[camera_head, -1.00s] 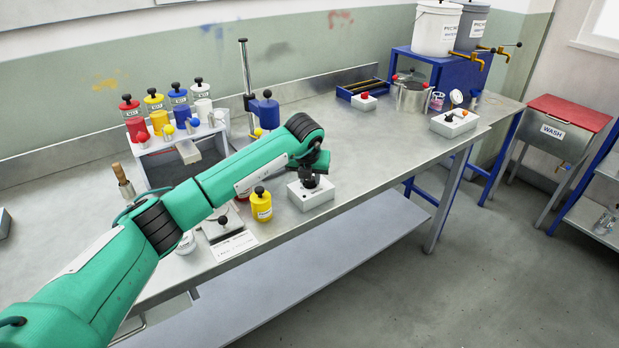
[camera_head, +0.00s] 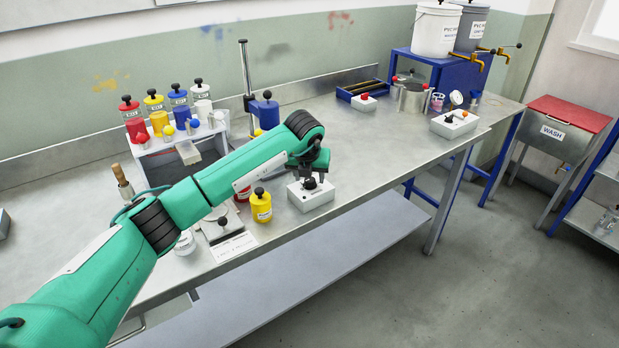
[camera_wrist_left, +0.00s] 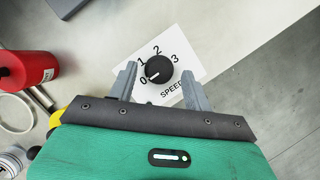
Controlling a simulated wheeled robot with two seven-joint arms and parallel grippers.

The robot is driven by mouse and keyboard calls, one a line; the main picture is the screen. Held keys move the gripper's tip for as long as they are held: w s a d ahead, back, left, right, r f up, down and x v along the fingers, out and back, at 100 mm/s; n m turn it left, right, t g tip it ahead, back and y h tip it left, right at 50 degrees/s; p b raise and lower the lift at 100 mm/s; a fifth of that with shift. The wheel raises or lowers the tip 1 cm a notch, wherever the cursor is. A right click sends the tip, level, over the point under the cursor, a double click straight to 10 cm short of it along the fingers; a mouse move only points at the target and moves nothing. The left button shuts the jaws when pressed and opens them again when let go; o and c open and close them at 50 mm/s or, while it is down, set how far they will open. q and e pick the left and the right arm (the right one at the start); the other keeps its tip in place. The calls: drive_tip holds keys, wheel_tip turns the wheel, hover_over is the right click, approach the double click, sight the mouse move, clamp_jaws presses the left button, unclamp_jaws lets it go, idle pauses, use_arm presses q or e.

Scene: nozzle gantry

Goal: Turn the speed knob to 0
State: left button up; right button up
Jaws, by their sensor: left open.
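The speed control is a white box (camera_head: 318,199) with a round black knob (camera_head: 310,184) on top, near the bench's front edge. In the left wrist view the knob (camera_wrist_left: 159,69) sits on the white face marked SPEED (camera_wrist_left: 184,79) with the numbers 0 to 3. Its white pointer line aims lower left, at the 0. My left gripper (camera_head: 309,175) is over the box. In the left wrist view the gripper (camera_wrist_left: 159,70) is open, with one finger on each side of the knob and a visible gap to both. My right gripper is not in view.
A yellow bottle (camera_head: 261,208) stands just left of the box. A rack (camera_head: 172,160) with coloured bottles and a blue stand (camera_head: 266,112) are behind my arm. The bench (camera_head: 365,150) right of the box is clear.

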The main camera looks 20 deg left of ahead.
use_arm(q)
drive_tip(key=b+v, duration=0.1)
drive_tip(key=v, duration=1.1)
drive_tip(key=shift+s+r, duration=0.15)
drive_tip(key=shift+r, duration=0.2)
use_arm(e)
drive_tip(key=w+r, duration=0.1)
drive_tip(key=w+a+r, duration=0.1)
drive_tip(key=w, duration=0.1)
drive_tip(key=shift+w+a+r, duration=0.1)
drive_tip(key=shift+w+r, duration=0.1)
